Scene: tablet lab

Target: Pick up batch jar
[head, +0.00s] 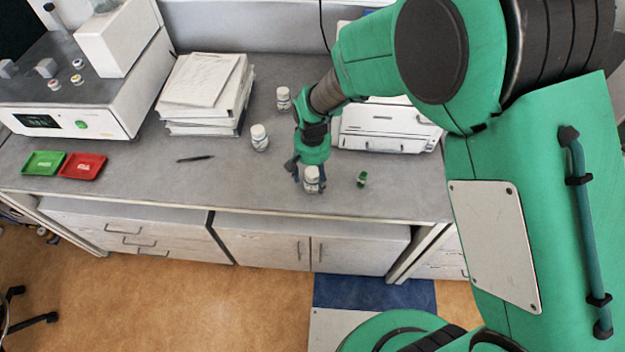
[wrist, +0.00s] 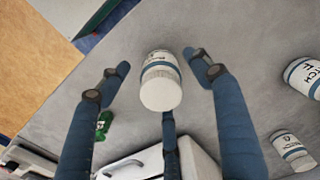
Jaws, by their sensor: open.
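A white jar (head: 312,176) with a printed label stands on the grey bench near its front edge. In the wrist view this jar (wrist: 161,82) is upright, lid towards the camera, its label only partly readable. My gripper (head: 307,181) is low over the bench at this jar. In the wrist view its three fingers (wrist: 160,76) are open around the jar, with a visible gap on the left side. A second white jar (head: 260,137) and a third (head: 283,98) stand farther back. The right-hand jar in the wrist view (wrist: 304,77) shows label letters like "TCH F".
A small green item (head: 362,179) stands right of the jar. A white machine (head: 388,128) is behind my gripper. Paper stacks (head: 203,92), a pen (head: 195,158), a green tray (head: 43,163) and a red tray (head: 82,166) lie left. The bench between pen and jar is clear.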

